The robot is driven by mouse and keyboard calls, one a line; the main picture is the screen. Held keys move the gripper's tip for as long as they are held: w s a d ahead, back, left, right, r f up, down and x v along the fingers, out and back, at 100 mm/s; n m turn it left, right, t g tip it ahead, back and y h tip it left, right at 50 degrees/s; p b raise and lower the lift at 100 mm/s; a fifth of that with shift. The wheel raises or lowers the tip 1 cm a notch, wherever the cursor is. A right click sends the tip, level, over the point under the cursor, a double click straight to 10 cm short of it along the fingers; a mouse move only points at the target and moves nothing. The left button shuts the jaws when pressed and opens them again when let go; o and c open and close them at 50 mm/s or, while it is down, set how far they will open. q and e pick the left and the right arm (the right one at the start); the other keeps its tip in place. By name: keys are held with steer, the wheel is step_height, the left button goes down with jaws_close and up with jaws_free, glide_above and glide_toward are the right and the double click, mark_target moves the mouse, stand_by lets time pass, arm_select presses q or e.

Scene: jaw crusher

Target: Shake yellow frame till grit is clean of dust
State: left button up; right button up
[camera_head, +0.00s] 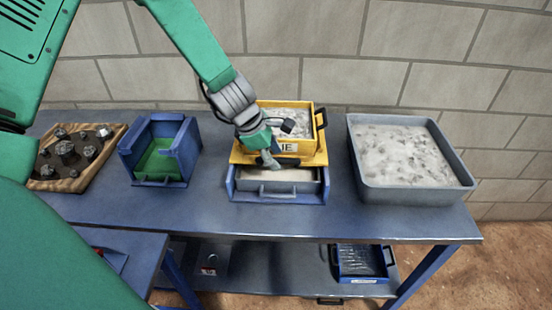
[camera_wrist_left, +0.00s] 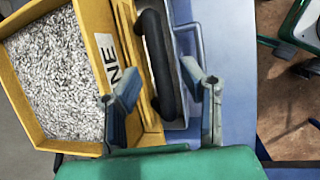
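The yellow frame (camera_head: 316,150), full of pale grey grit (camera_wrist_left: 52,85), sits on a blue stand over a tray (camera_head: 278,182) at the middle of the bench. The frame's yellow rim (camera_wrist_left: 92,18) and a black handle (camera_wrist_left: 157,65) show in the left wrist view. My left gripper (camera_head: 277,146) is at the frame's front side. In the left wrist view its two fingers (camera_wrist_left: 163,88) are apart, with the handle between them and a visible gap on either side. Whether they touch the frame cannot be told. My right gripper is not in view.
A large grey tray of pale material (camera_head: 463,188) stands to the right. A brick wall is behind. A blue tray (camera_head: 361,278) lies on the lower shelf.

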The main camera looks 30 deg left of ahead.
arm_select(q)
steer(key=shift+f, duration=0.25)
jaws_close()
steer(key=s+d, duration=0.2)
steer(key=s, duration=0.1)
steer(key=s+d, duration=0.1)
steer(key=shift+s+b, duration=0.4)
jaws_free()
